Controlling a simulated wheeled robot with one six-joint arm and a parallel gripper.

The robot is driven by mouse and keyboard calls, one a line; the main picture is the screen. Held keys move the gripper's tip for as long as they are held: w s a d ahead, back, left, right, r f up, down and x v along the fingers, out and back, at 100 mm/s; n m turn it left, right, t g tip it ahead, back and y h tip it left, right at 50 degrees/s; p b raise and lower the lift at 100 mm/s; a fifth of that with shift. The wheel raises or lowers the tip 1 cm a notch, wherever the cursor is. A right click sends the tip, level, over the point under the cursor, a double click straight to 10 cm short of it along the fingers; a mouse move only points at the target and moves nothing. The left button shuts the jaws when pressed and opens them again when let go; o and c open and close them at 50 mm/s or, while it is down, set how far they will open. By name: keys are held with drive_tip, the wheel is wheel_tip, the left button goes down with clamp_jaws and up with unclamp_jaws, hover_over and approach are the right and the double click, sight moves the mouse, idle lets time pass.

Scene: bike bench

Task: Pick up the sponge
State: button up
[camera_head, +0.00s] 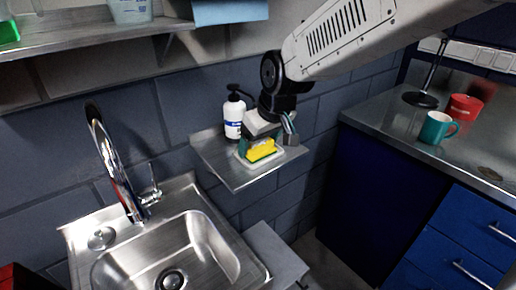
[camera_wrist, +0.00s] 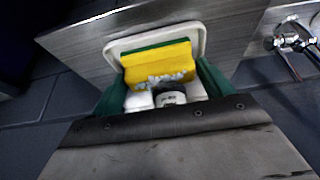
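The yellow sponge (camera_head: 261,149) with a green layer lies in a white dish (camera_head: 243,161) on a small metal shelf. My gripper (camera_head: 272,136) is just above the sponge, pointing down, and hides part of it. In the wrist view the sponge (camera_wrist: 158,65) lies in the dish (camera_wrist: 197,34), ahead of my gripper (camera_wrist: 160,88). The dark green fingers stand apart, one toward each side of the sponge. I cannot tell whether they touch it. Whitish and dark parts show between the fingers.
A white bottle with a black pump (camera_head: 234,117) stands on the shelf (camera_head: 212,154), close to my gripper. A sink (camera_head: 205,243) with a tall faucet (camera_head: 112,165) is at left. A teal mug (camera_head: 435,128) and a red mug (camera_head: 463,107) stand on the right counter.

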drive_tip(key=c, duration=0.5)
